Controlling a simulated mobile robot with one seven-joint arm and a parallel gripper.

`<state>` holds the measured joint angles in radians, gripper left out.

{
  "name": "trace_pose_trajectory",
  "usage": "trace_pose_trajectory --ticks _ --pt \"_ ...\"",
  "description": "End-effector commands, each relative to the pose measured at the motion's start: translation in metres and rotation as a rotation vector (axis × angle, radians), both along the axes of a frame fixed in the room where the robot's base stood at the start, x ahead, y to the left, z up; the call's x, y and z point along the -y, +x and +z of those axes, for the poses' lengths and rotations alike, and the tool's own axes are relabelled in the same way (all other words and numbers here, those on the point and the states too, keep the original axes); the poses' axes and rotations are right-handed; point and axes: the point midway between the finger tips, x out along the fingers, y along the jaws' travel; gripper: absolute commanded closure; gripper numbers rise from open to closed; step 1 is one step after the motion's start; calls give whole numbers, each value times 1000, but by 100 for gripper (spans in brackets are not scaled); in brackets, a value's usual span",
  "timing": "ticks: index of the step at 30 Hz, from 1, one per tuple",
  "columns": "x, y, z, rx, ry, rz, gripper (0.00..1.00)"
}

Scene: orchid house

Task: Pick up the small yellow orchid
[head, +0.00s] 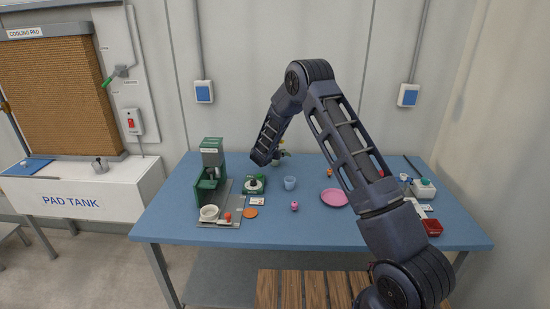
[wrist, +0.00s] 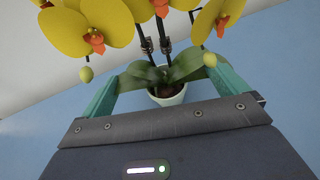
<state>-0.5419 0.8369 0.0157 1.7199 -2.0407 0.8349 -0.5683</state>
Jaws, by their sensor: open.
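The small yellow orchid (wrist: 168,72) has large yellow blooms with orange centres, dark stems, green leaves and a pale pot (wrist: 168,97). In the wrist view it stands ahead of my gripper (wrist: 166,88), whose teal fingers are spread to either side of the leaves and pot. The gripper is open, with a gap between each finger and the pot. In the head view the orchid (head: 283,152) shows only partly, at the back of the blue table (head: 320,236), just right of my arm's end. My fingers are hidden there.
A green machine (head: 212,152) stands left on the table. A green scale-like device (head: 253,184), a pale blue cup (head: 290,183), a small pink item (head: 294,206) and a pink plate (head: 334,197) lie in front. A red box (head: 432,227) is at the right.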

Motion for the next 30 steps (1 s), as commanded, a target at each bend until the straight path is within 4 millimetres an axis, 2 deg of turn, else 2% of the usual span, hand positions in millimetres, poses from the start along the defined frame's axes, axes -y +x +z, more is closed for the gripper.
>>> trace_pose_trajectory --ticks 7,16,25,30 --pt "10 28 -17 -1 0 -2 2" --pt "11 33 -18 -1 0 -1 4" --pt "11 33 -18 -1 0 -1 62" --pt "11 33 -18 0 0 -1 62"
